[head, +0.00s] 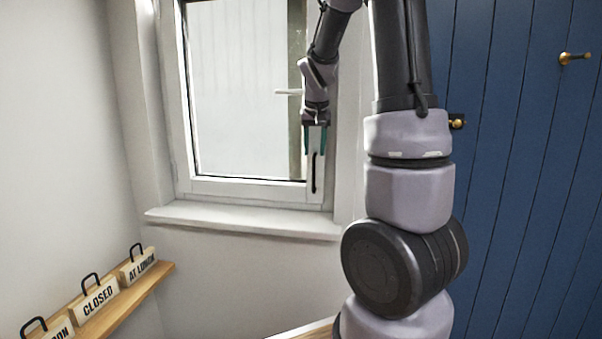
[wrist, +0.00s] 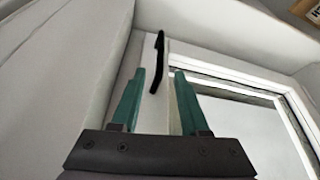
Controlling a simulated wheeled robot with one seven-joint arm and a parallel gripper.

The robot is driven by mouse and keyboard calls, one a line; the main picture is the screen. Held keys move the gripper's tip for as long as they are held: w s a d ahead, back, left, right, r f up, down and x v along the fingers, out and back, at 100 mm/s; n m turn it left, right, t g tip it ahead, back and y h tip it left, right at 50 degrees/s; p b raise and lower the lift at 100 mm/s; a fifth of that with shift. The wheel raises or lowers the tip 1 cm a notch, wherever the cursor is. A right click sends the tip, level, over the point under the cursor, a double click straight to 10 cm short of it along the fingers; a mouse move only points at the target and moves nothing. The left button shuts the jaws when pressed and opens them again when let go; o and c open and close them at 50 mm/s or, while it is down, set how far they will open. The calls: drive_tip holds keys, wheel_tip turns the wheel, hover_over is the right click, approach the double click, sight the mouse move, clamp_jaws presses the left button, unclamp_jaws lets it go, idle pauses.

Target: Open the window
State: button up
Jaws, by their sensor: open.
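The window (head: 240,188) has a white frame and a large pane, and its sash looks flush with the frame in the head view. A slim black handle (head: 314,172) stands upright on the right side of the sash, low down. My gripper (head: 315,150) points downward at this right side, with its teal fingers apart and nothing held. In the wrist view, the black handle (wrist: 158,62) shows between and beyond the fingertips of my gripper (wrist: 160,74). I cannot tell whether a finger touches the frame.
A white sill (head: 240,221) juts out below the window. A wooden shelf (head: 150,277) with several small signs is at lower left. A blue plank door (head: 530,180) with brass knobs stands at right. A pale lever (head: 288,92) shows beside my wrist.

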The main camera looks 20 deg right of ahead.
sight(313, 170)
drive_tip(key=x, duration=1)
drive_tip(key=shift+f, duration=0.2)
clamp_jaws()
idle(1.1)
